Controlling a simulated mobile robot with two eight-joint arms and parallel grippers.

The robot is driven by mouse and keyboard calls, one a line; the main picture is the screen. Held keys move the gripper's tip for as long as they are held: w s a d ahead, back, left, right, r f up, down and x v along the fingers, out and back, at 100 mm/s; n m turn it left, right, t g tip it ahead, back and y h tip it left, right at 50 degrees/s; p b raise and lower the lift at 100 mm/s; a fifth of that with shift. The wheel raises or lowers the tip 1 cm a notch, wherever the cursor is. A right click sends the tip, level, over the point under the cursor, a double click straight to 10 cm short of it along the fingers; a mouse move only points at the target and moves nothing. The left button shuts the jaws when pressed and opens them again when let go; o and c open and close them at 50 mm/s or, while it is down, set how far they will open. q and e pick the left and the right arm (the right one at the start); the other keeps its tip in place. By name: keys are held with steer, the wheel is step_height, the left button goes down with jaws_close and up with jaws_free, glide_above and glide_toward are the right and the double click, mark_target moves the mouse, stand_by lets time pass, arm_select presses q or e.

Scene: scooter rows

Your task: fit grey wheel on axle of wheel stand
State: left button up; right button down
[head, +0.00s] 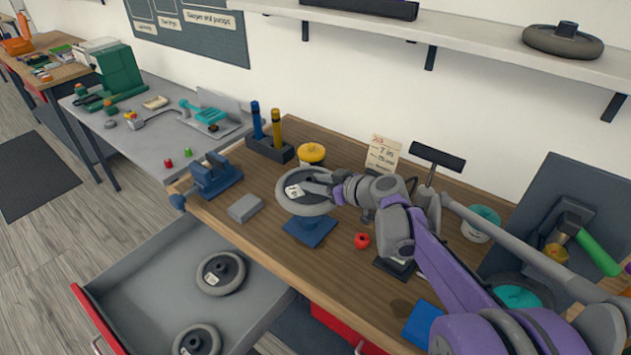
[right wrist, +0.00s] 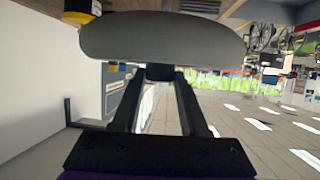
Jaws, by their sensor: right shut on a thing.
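The grey wheel (head: 305,205), with a white label on its face, is over the blue wheel stand (head: 309,232) on the wooden bench. My right gripper (head: 318,185) is shut on the wheel from its right side. In the right wrist view the wheel (right wrist: 165,38) shows as a wide grey band across the ends of the fingers (right wrist: 160,74). The wheel hides the stand's axle and top, so I cannot tell whether it sits on the axle. The stand's base shows below the wheel. My left gripper is in neither view.
An open drawer (head: 140,290) at lower left holds two wheels (head: 221,272). A grey block (head: 245,208), blue vise (head: 213,176), yellow-topped can (head: 311,153) and red knob (head: 362,241) stand around the stand. Another wheel (head: 563,42) lies on the shelf.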

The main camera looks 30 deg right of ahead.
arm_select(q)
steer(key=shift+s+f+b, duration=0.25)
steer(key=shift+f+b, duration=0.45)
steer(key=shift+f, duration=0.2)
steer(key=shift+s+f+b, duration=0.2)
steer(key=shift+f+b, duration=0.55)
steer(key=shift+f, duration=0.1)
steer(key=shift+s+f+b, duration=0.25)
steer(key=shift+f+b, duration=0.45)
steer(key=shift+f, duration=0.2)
arm_select(e)
steer(key=shift+f, duration=3.95)
steer(key=shift+c, duration=1.8)
jaws_free()
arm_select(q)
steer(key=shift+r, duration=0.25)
arm_select(e)
steer(key=v, duration=1.1)
steer(key=shift+w+a, duration=0.1)
